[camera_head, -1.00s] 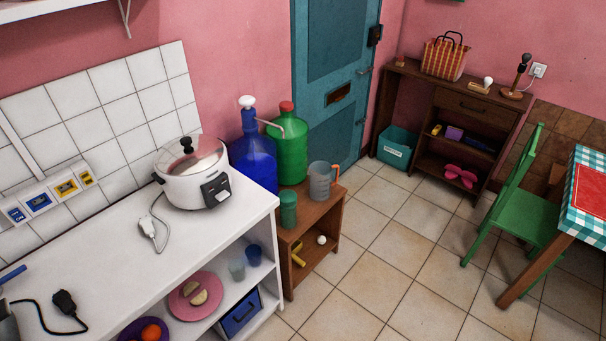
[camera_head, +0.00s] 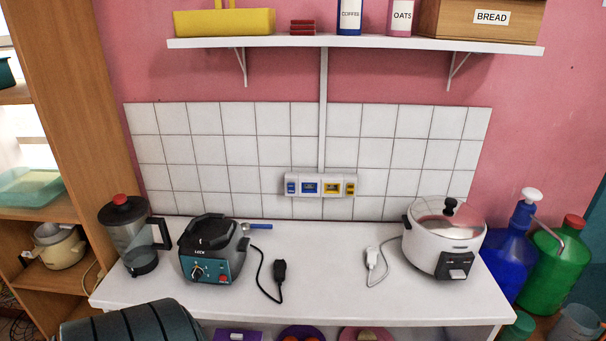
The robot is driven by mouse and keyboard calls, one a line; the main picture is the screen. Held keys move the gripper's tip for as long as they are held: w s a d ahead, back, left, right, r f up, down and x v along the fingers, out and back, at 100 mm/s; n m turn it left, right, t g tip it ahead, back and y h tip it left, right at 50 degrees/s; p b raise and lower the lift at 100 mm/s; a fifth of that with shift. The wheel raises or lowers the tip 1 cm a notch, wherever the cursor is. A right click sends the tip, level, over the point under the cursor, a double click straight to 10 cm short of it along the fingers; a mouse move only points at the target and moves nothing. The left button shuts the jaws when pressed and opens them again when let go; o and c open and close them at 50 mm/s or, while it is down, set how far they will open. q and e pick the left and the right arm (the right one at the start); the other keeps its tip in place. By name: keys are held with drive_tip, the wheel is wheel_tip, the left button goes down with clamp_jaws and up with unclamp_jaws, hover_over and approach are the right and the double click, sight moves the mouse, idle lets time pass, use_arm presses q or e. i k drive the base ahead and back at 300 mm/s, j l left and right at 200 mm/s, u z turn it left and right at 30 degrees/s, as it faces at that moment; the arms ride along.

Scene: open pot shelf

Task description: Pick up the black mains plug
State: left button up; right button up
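The black mains plug (camera_head: 280,270) lies on the white counter (camera_head: 330,285), right of a black and teal appliance (camera_head: 212,250). Its black cord runs back toward that appliance. A white plug (camera_head: 371,257) lies further right, with a white cord leading to the white cooker (camera_head: 444,240). A socket strip (camera_head: 320,186) with blue and yellow sockets is on the tiled wall behind the black plug. Neither of my grippers is in view.
A blender (camera_head: 133,235) stands at the counter's left end and a blue-handled utensil (camera_head: 257,226) lies at the back. A dark ribbed object (camera_head: 135,322) is in front at lower left. A loaded shelf (camera_head: 350,42) hangs above. Counter between the two plugs is clear.

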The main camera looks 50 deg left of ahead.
sight(279, 266)
drive_tip(key=u, duration=1.8)
